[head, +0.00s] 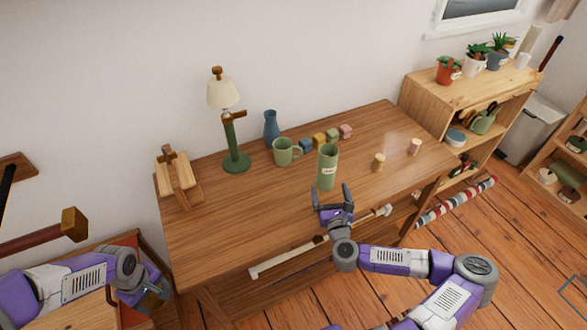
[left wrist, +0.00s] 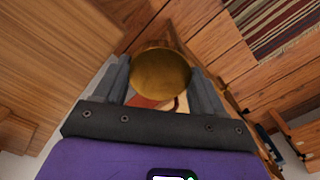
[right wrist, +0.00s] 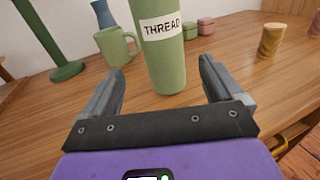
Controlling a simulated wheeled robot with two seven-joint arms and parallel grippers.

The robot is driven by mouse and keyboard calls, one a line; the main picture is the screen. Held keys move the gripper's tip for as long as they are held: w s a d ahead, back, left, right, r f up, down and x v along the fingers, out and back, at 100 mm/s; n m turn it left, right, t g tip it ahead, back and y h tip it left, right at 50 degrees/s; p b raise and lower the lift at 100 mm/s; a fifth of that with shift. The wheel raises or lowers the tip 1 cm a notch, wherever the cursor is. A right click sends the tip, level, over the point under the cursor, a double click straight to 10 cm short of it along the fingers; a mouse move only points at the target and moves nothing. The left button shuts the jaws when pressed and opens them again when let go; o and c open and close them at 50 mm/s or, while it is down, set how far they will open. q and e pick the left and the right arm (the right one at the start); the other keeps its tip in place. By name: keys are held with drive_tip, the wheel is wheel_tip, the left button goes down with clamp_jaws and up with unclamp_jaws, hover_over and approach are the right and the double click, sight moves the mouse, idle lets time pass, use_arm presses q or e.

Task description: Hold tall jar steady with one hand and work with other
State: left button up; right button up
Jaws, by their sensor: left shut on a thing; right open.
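The tall jar (head: 327,170) is a green cylinder standing upright on the wooden table. In the right wrist view the tall jar (right wrist: 162,55) carries a white label reading THREAD. My right gripper (head: 333,198) is open and empty in front of the jar, with its fingers pointing toward it; the jar shows beyond and between the fingertips. My left gripper (head: 155,297) is low at the left, off the table's front left corner. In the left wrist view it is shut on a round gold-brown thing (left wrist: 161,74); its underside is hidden.
A green mug (head: 283,152), blue vase (head: 271,128) and lamp (head: 235,150) stand left of the jar. A wooden stand (head: 178,180) is at the table's left end. The front left tabletop is clear.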

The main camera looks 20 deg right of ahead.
sight(326, 179)
use_arm(q)
drive_tip(key=shift+f+b, duration=0.45)
drive_tip(key=shift+f, duration=0.1)
use_arm(e)
drive_tip(key=x, duration=0.5)
use_arm(q)
drive_tip(key=shift+f+b, duration=0.75)
use_arm(e)
drive_tip(key=x, duration=0.5)
drive_tip(key=shift+d+r, duration=0.2)
drive_tip(key=shift+r, duration=0.15)
drive_tip(key=shift+c, duration=0.3)
